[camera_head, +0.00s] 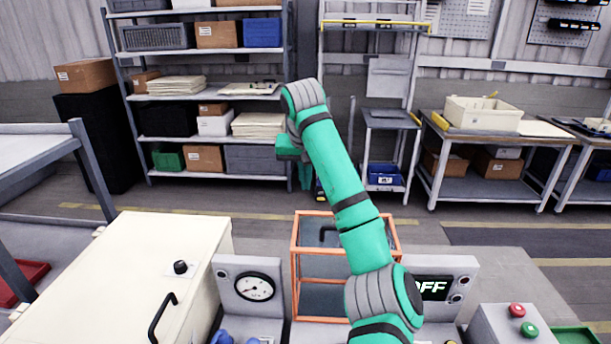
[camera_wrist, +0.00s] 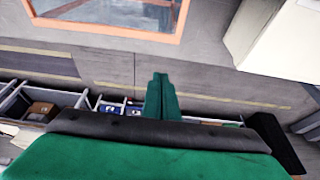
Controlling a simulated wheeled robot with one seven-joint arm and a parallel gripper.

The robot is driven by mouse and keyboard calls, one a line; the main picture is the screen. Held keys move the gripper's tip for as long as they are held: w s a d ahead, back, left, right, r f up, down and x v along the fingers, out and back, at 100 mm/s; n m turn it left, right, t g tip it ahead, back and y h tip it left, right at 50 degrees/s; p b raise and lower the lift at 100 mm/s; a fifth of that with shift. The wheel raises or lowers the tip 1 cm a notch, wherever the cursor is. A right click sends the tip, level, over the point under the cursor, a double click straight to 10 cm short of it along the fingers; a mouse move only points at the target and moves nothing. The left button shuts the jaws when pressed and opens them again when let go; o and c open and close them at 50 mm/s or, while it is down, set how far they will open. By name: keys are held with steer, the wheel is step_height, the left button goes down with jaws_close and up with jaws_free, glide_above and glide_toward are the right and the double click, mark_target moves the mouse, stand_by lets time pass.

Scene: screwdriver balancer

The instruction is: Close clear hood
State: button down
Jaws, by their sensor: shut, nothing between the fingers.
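The clear hood (camera_head: 294,262) is an orange-edged frame with see-through panels. It stands between the gauge panel and the display panel in the head view, partly hidden by my arm. A dark handle (camera_head: 326,233) shows at its upper part. In the wrist view, part of the hood's orange frame (camera_wrist: 105,33) crosses the top of the picture. My gripper (camera_wrist: 160,77) is shut and empty, apart from the frame there. In the head view, my gripper is mostly hidden behind my arm, above and beyond the hood. I cannot tell the hood's exact angle.
A gauge panel (camera_head: 249,288) stands left of the hood, and a display panel reading OFF (camera_head: 440,289) stands right. A cream cabinet (camera_head: 130,270) with a black handle fills the left front. A button box (camera_head: 508,325) sits at the right front. Shelves (camera_head: 210,95) stand far behind, across open floor.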

steer(key=x, duration=0.6)
steer(key=s, duration=0.4)
steer(key=shift+s, duration=0.25)
steer(key=shift+w, duration=0.15)
